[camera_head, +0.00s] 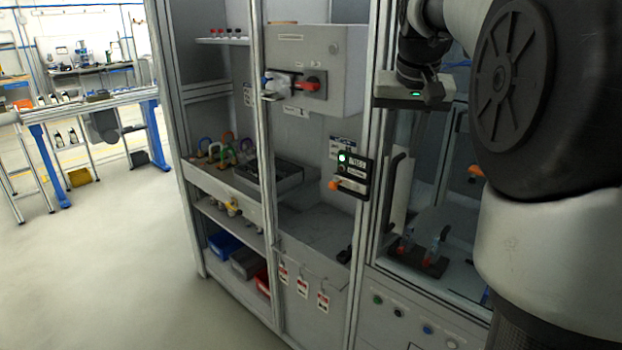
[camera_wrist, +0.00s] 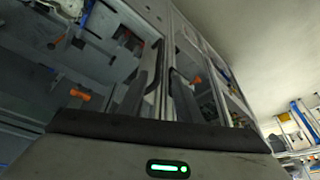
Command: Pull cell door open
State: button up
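The cell door is the glazed, metal-framed panel on the right of the cabinet in the head view. Its long black upright handle (camera_head: 394,192) stands on the frame side. My gripper (camera_head: 415,92) is above the handle, near the top of the glazed part, with a green light on its body; its fingers are hard to make out there. In the wrist view, two dark fingers (camera_wrist: 160,98) stand apart above the gripper body, with nothing seen held. A black curved handle (camera_wrist: 157,62) shows beyond them, apparently not gripped. The door looks shut.
A small black panel (camera_head: 352,176) with a green light and orange knob is left of the handle. A grey electrical box (camera_head: 318,68) with a red switch is further left. Open floor (camera_head: 95,260) lies left; a blue-legged bench (camera_head: 45,160) stands behind.

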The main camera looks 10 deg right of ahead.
aim_at(391, 190)
jog(key=x, duration=1.7)
jog(key=shift+w+d+f, duration=0.1)
jog(key=shift+w+d, duration=0.05)
grip_shut()
